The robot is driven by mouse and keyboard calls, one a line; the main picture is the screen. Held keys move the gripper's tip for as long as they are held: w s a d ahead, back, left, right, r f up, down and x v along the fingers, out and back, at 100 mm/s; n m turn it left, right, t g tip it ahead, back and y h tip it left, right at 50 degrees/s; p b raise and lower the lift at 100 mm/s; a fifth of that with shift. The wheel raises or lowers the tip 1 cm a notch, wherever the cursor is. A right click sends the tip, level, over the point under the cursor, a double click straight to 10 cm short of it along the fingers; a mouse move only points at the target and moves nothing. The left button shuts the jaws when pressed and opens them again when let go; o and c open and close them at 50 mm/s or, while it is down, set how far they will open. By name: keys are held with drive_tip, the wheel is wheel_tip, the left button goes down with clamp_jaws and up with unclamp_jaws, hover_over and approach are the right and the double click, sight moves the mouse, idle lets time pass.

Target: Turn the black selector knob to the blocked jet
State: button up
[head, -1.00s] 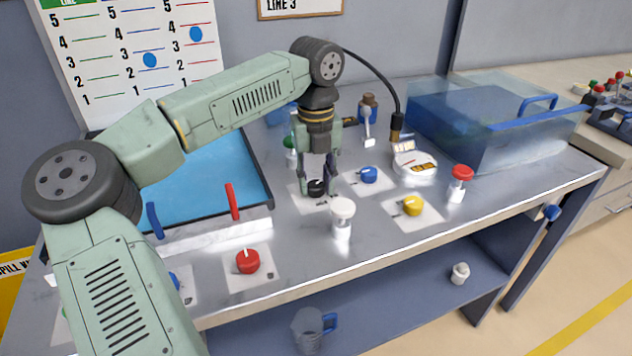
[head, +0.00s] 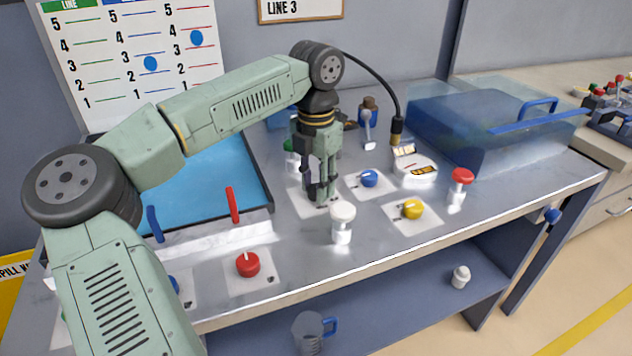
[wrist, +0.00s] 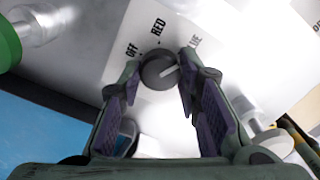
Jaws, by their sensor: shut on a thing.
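The black selector knob (wrist: 158,72) sits on a white plate in the wrist view, with OFF, RED and a partly hidden label ending in "UE" around it. Its white pointer aims right and slightly up, toward the side of the partly hidden label. My gripper (wrist: 158,74) is shut on the knob, one finger at each side. In the head view my gripper (head: 322,196) reaches down to the plate (head: 305,205), and its fingers mostly hide the knob. I cannot tell from these frames which jet is blocked.
A white-capped post (head: 342,222) stands close in front of my gripper. A blue knob (head: 369,178) and yellow knob (head: 412,209) lie to the right, a red knob (head: 248,264) front left. A blue tray (head: 210,180) is left; a clear blue cover (head: 480,125) stands right.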

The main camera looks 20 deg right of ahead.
drive_tip(key=m, duration=0.6)
drive_tip(key=shift+m+p, duration=0.3)
drive_tip(key=m, duration=0.5)
drive_tip(key=shift+m, duration=0.3)
drive_tip(key=o, duration=1.1)
drive_tip(key=shift+o, duration=0.2)
wheel_tip(320, 180, up, 12)
idle(0.4)
